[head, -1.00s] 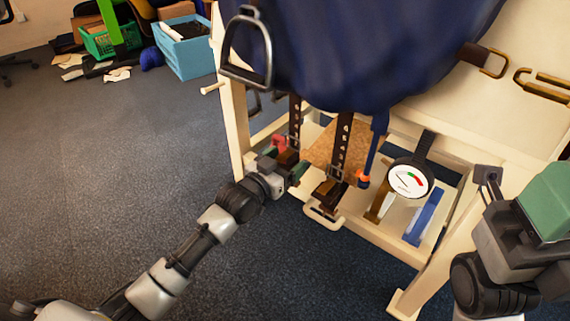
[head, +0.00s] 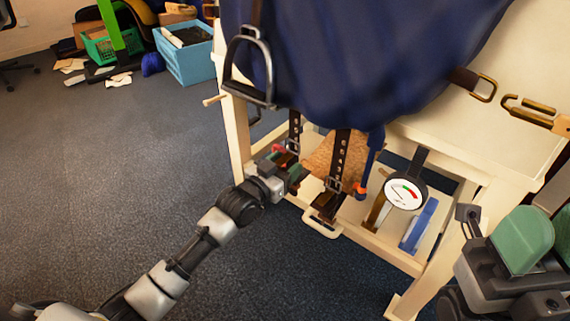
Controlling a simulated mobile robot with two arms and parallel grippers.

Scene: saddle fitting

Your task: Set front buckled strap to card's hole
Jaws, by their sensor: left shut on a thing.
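Two dark straps with rows of holes hang below the blue saddle cloth (head: 350,70) in the head view. The left strap (head: 294,130) runs down to my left gripper (head: 289,171). My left gripper is shut at the lower end of that strap, by a small reddish-brown part; the fingers hide the exact hold. The other strap (head: 341,155) hangs to the right, with a buckle (head: 333,185) near its lower end. I cannot make out a card or its hole. My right gripper (head: 541,242), with green pads, is at the lower right, away from the straps; its opening is unclear.
A metal stirrup (head: 250,70) hangs at the left. Brass buckles (head: 485,88) are at the right.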

